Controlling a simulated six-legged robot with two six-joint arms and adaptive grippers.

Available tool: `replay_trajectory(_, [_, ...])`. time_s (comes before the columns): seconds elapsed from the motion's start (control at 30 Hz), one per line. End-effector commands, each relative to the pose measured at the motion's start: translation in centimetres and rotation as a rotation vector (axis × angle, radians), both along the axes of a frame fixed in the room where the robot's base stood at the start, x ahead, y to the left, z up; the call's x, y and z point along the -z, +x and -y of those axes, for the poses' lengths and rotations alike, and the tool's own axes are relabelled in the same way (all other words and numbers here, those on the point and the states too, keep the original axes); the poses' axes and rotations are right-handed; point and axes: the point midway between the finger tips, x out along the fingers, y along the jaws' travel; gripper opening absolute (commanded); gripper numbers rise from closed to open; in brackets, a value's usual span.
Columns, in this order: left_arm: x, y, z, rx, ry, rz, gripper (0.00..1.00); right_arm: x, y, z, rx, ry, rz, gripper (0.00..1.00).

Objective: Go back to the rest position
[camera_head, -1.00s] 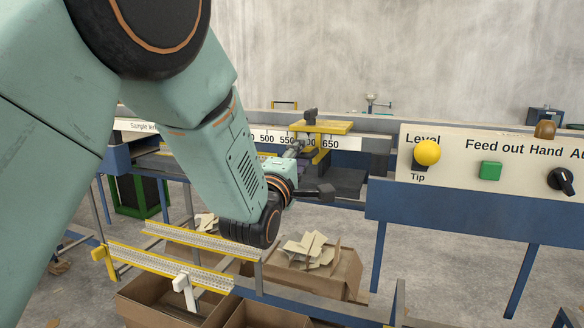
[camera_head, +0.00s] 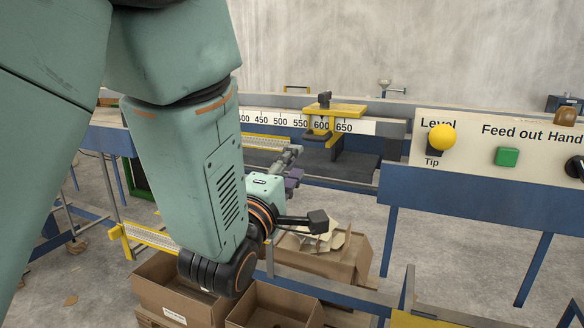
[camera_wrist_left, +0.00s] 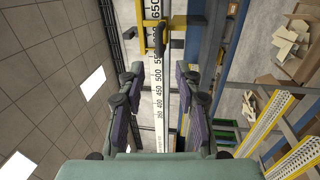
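My left arm comes in from the left and crosses in front of the machine. My left gripper (camera_head: 292,158) points away from me, in front of the scale and left of the yellow stop (camera_head: 335,109). It also shows in the left wrist view (camera_wrist_left: 159,72), where its two purple-padded fingers stand wide apart with nothing held between them. The scale and the yellow stop appear beyond the fingers there. My right arm and gripper are in neither view.
A panel (camera_head: 470,165) with a yellow ball knob (camera_head: 442,138) and a green button (camera_head: 507,156) stands on the right. Cardboard boxes (camera_head: 270,305) stand below my arm. A yellow-edged rail (camera_head: 148,236) lies lower left.

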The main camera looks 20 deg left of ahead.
Motion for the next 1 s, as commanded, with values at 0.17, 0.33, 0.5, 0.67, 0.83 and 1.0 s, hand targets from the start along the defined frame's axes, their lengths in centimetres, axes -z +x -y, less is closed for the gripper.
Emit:
replay_trajectory(0.17, [0.0, 0.0, 0.0, 0.000, 0.000, 0.000, 0.34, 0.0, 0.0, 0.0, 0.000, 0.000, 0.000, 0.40])
replay_trajectory(0.33, [0.0, 0.0, 0.0, -0.001, 0.007, 0.000, 0.34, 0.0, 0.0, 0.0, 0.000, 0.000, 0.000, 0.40])
replay_trajectory(0.5, [0.9, 0.2, -0.1, -0.030, 0.177, -0.036, 0.34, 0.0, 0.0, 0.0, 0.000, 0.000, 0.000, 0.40])
replay_trajectory(0.67, [3.7, 0.1, -0.4, -0.052, 0.500, -0.152, 0.34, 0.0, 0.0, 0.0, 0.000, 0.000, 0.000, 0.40])
replay_trajectory(0.83, [10.8, -0.9, -1.1, -0.004, 0.841, -0.349, 0.34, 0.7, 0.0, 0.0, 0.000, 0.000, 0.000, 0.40])
replay_trajectory(1.0, [21.4, -4.3, -1.9, 0.163, 1.152, -0.588, 0.34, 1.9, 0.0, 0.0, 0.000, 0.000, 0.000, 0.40])
